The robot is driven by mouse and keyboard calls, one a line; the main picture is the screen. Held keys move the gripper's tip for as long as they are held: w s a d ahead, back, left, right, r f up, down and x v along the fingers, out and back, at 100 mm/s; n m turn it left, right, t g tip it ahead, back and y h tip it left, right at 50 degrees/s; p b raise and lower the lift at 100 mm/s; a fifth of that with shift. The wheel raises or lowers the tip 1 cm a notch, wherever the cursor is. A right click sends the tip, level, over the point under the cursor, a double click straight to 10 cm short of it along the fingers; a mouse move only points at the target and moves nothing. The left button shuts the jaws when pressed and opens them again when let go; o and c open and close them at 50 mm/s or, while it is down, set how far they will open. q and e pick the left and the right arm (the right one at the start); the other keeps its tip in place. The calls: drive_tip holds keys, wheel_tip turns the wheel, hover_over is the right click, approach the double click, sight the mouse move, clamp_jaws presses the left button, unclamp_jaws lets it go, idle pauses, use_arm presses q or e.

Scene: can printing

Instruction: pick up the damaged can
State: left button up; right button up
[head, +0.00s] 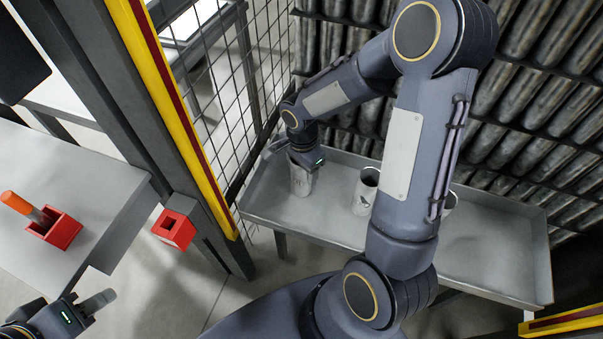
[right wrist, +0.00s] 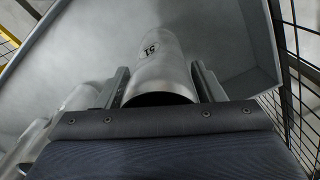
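A grey metal can (head: 302,181) stands upright or nearly so at the left end of the metal tray (head: 258,205). My right gripper (head: 303,158) is at its top. In the right wrist view the can (right wrist: 162,68) has a dark open mouth and a small printed number, and lies between the two fingers (right wrist: 160,85). The fingers are close to its sides; I cannot tell whether they press on it. No dent shows on it. Two more cans, one (head: 365,190) and one partly hidden (head: 449,203), stand to the right. My left gripper (head: 98,301) is at lower left, away from the cans.
A wire mesh fence (head: 222,85) and a yellow-edged post (head: 185,130) stand left of the tray. A table (head: 85,180) carries a red holder (head: 62,232) with an orange-handled tool (head: 18,203). A red box (head: 174,228) is by the post. The tray's right part is clear.

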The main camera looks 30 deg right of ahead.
drive_tip(key=c, duration=0.6)
drive_tip(key=shift+r, duration=0.1)
drive_tip(key=shift+c, duration=0.2)
